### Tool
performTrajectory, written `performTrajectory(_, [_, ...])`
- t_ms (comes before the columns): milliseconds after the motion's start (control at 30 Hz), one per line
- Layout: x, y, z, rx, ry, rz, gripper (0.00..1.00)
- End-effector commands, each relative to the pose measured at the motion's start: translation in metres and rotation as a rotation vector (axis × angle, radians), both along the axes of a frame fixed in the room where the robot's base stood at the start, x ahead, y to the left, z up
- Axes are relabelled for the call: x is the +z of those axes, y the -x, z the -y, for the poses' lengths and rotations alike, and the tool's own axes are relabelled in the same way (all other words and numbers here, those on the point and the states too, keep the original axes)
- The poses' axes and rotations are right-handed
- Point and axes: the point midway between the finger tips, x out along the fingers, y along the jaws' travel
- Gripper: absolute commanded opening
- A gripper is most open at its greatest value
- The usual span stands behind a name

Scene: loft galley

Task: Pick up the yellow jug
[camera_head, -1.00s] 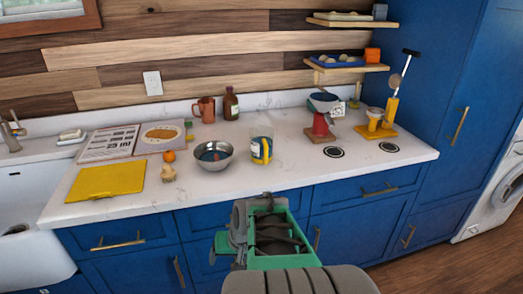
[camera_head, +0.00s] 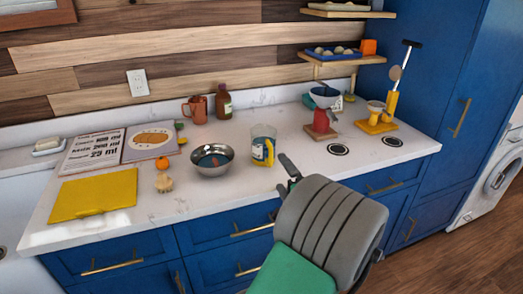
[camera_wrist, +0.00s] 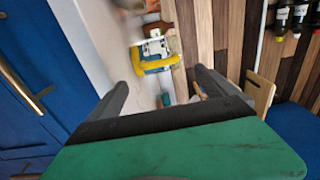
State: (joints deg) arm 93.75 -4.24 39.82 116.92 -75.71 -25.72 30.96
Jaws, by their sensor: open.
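The jug (camera_head: 258,148) is clear with a yellow handle. It stands upright on the white counter, to the right of a metal bowl. In the wrist view the jug (camera_wrist: 152,58) shows its yellow part ahead, between my two fingers in the picture. My gripper (camera_head: 288,168) is just right of the jug in the head view and is apart from it. In the wrist view my gripper (camera_wrist: 168,75) is open and empty, with one finger on each side. My arm hides part of the counter front in the head view.
The metal bowl (camera_head: 212,159) stands close left of the jug. A brown mug (camera_head: 195,109) and dark bottle (camera_head: 224,102) stand behind. A red item (camera_head: 321,121) on a board and a yellow stand (camera_head: 376,124) are to the right. A yellow board (camera_head: 92,195) lies at left.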

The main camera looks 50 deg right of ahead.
Motion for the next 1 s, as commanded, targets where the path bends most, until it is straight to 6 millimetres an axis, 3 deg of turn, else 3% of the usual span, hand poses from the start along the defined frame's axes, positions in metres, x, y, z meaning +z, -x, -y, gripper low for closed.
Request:
performTrajectory(200, [0.002, -0.04, 0.023, 0.007, 0.001, -0.003, 0.96])
performTrajectory(600, [0.001, -0.091, 0.054, 0.009, 0.002, -0.005, 0.96])
performTrajectory(867, [-0.001, -0.098, 0.059, 0.006, 0.001, -0.004, 0.96])
performTrajectory(1000, [0.0, -0.098, 0.059, 0.006, 0.002, -0.005, 0.87])
